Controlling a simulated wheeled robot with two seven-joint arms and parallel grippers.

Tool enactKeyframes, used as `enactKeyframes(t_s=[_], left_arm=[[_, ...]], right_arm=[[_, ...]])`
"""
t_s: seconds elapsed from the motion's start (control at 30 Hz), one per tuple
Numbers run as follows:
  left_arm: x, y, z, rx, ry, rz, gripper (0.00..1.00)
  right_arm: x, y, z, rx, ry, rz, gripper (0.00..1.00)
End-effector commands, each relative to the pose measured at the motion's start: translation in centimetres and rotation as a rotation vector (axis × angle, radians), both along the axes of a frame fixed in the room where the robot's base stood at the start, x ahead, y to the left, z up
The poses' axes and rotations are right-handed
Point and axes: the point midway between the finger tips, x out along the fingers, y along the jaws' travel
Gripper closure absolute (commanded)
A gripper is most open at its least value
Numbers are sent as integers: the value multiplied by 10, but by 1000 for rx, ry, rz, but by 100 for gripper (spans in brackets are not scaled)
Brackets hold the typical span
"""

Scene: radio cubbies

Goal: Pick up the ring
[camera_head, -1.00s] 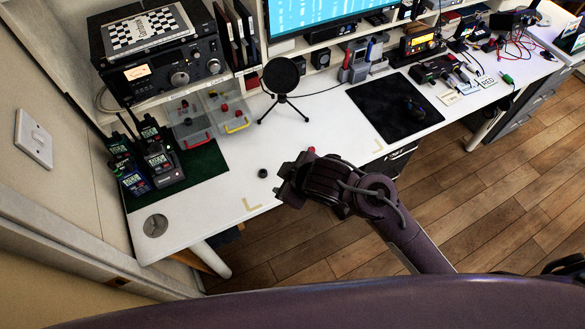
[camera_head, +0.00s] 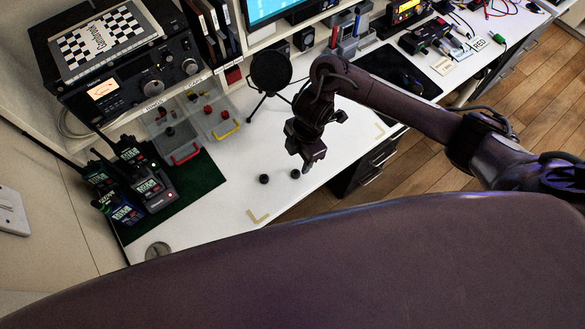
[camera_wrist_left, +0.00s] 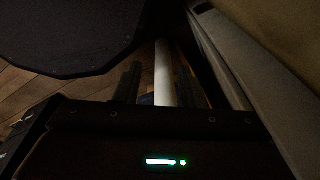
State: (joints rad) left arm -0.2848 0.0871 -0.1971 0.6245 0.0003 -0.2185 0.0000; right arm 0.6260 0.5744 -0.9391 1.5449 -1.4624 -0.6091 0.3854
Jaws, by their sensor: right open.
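Two small round dark pieces lie on the white desk: a left piece (camera_head: 264,179) and a right piece (camera_head: 295,173). They are too small to tell which is the ring. My right gripper (camera_head: 309,160) is open and points down, just above and right of the right piece in the head view; I cannot tell the gap in height. My left gripper (camera_wrist_left: 158,85) shows only in the left wrist view, its two dark fingers apart, with a white leg visible between them.
Two clear bins with red (camera_head: 186,153) and yellow (camera_head: 228,131) handles hold small parts. Several handheld radios (camera_head: 140,180) stand on a green mat (camera_head: 202,178). A round black microphone (camera_head: 270,70) stands behind my right gripper. The desk's front left is mostly clear.

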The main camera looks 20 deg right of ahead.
Motion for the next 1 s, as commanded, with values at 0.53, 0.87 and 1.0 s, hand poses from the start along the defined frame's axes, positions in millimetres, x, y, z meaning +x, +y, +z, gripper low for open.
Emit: enactKeyframes(t_s=[0.53,0.87,1.0], left_arm=[[-2,-11,-6,-14,1,-3,64],[-13,-6,-7,-7,17,0,64],[-19,-4,-8,-5,27,1,64]], right_arm=[[-8,8,-57,1,-3,1,52],[-8,8,-57,1,-4,0,74],[-8,8,-57,1,-4,-1,93]])
